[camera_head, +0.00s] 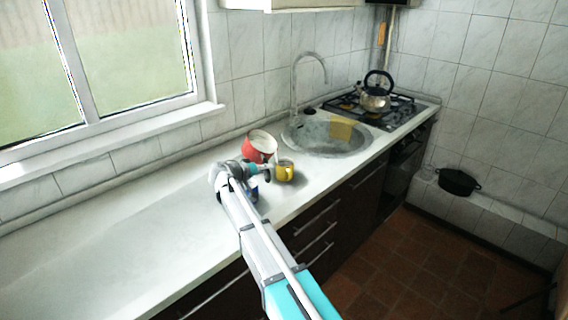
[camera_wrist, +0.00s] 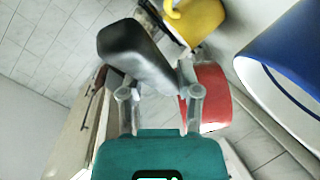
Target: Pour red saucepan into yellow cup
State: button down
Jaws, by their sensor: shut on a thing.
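The red saucepan (camera_head: 252,152), white inside, is tilted toward the right in the head view, just behind and left of the yellow cup. Part of its red side (camera_wrist: 210,95) shows in the wrist view. My gripper (camera_head: 264,168) is shut on the saucepan's black handle (camera_wrist: 135,52), which lies between the fingers (camera_wrist: 162,95) in the wrist view. The yellow cup (camera_head: 285,172) stands upright on the counter, close to the right of my gripper. It also shows at the top of the wrist view (camera_wrist: 198,18). The saucepan's contents cannot be made out.
A blue vessel (camera_wrist: 285,50) is close in the wrist view; its blue side (camera_head: 254,189) shows partly behind my arm. The sink (camera_head: 358,148) with a yellow cloth (camera_head: 341,129) lies beyond. A kettle (camera_head: 374,98) is on the hob. The left counter (camera_head: 90,235) is clear.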

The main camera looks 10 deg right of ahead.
aim_at(262, 161)
jog(key=shift+s+d+m+t+y+p, duration=0.3)
jog(key=shift+d+m+y+p, duration=0.1)
jog(key=shift+d+m+y, duration=0.15)
dwell(2.6)
jog(key=w+a+n+h+b, duration=0.1)
jog(key=a+n+h+b, duration=0.1)
jog(key=a+n, duration=0.1)
jog(key=shift+w+r+h, duration=0.2)
jog(key=shift+w+h, duration=0.05)
jog(key=shift+w, duration=0.15)
jog(key=shift+w+a+b, duration=0.1)
jog(key=shift+a+b, duration=0.1)
jog(key=shift+b, duration=0.25)
jog(key=shift+w+a+n+h+b, duration=0.4)
jog(key=shift+a+n+b, duration=0.25)
jog(key=shift+n, duration=0.25)
jog(key=shift+w+a+n+h+b, duration=0.4)
jog(key=shift+a+n+b, duration=0.2)
jog(key=shift+n, duration=0.25)
jog(key=shift+r, duration=0.1)
